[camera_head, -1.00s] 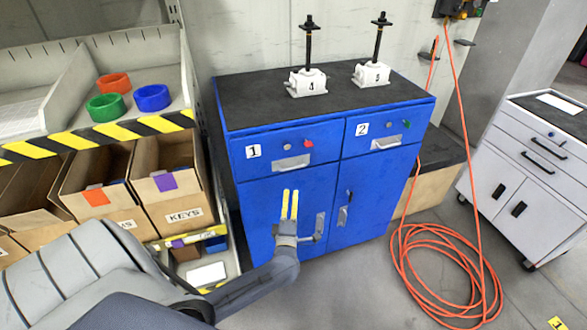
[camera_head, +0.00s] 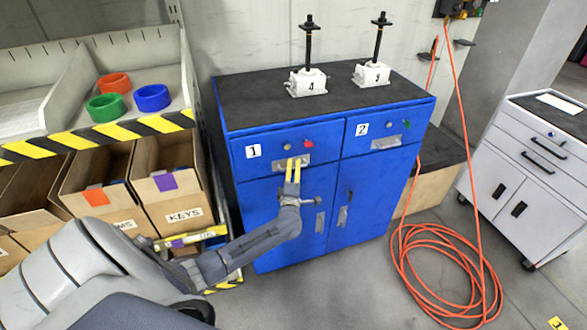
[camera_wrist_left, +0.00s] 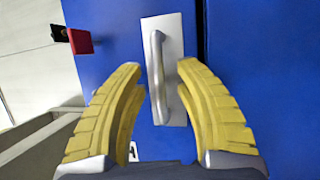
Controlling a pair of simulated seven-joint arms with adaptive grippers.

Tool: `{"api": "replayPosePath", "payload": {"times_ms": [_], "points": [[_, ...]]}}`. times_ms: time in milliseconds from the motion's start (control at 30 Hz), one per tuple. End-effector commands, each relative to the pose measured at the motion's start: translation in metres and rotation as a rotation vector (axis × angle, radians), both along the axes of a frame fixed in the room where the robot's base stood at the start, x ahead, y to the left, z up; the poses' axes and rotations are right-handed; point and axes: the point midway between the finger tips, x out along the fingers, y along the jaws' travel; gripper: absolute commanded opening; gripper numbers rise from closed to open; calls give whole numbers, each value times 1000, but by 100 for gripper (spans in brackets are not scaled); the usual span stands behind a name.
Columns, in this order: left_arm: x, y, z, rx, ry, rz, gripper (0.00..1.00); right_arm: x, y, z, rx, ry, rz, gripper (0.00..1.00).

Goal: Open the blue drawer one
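Blue drawer one (camera_head: 285,149) is at the upper left of the blue cabinet, with a "1" label, a red knob and a metal handle plate. It looks shut. My left gripper (camera_head: 293,166) has its yellow fingers in front of the drawer's handle, partly covering it. In the left wrist view the gripper (camera_wrist_left: 160,95) is open, with one finger on each side of the handle bar (camera_wrist_left: 160,75). The bar stands between the fingertips with gaps beside it; I cannot tell whether anything touches. My right gripper is not in view.
Two screw jacks (camera_head: 308,82) stand on the black top. A shelf with cardboard boxes (camera_head: 172,188) is close on the left. An orange hose (camera_head: 440,270) lies on the floor to the right.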

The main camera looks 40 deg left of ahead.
Motion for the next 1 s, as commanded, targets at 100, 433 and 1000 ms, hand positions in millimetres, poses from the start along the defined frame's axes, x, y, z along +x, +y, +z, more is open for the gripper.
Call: {"api": "replayPosePath", "payload": {"times_ms": [100, 433, 1000], "points": [[1, 1, 0, 0, 0, 0, 32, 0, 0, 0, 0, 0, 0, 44], [1, 1, 0, 1, 1, 0, 25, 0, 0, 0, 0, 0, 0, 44], [1, 1, 0, 0, 0, 0, 0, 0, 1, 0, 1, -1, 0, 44]]}}
